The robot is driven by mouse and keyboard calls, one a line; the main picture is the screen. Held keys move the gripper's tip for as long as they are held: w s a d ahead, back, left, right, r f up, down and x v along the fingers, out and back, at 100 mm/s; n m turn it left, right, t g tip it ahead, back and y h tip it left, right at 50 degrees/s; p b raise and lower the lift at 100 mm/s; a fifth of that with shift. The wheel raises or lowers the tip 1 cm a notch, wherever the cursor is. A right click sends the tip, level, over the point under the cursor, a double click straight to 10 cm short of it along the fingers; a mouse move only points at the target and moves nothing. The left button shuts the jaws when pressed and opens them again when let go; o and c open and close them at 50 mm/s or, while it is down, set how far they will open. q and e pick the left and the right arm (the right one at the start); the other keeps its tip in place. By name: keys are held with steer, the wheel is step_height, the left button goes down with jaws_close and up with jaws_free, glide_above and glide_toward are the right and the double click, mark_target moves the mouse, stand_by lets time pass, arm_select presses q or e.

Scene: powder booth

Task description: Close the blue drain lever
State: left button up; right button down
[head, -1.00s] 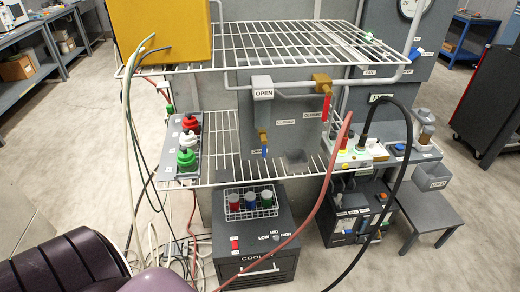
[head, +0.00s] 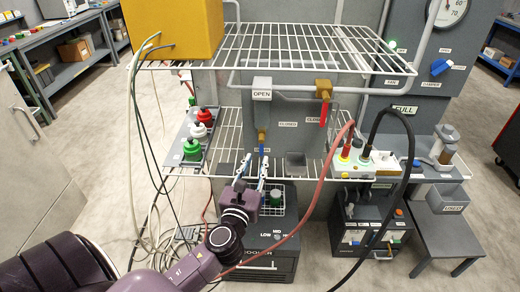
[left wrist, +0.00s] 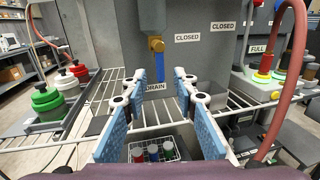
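The blue drain lever (head: 262,150) hangs straight down from a brass valve (head: 261,134) under the grey box labelled OPEN. In the left wrist view the lever (left wrist: 154,62) points down towards the DRAIN label, with a CLOSED sign to the right of its valve. My left gripper (head: 253,168) is open in front of the wire shelf, its fingers pointing at the lever. In the left wrist view the blue-padded fingers (left wrist: 160,88) stand wide apart with nothing between them. The lever shows beyond the fingertips, apparently untouched. My right gripper is not in view.
A red lever (head: 323,114) hangs at the right. The lower wire shelf (head: 228,150) lies around my gripper, with red, white and green knobs (head: 199,130) at left. A red hose (head: 313,205) and a black cable (head: 409,165) run at right. A cooler (head: 262,262) stands below.

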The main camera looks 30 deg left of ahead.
mark_target(261, 151)
arm_select(q)
steer(key=p+x, duration=0.1)
steer(key=x, duration=0.6)
steer(key=shift+f, duration=0.15)
steer(key=shift+c, duration=0.3)
jaws_close()
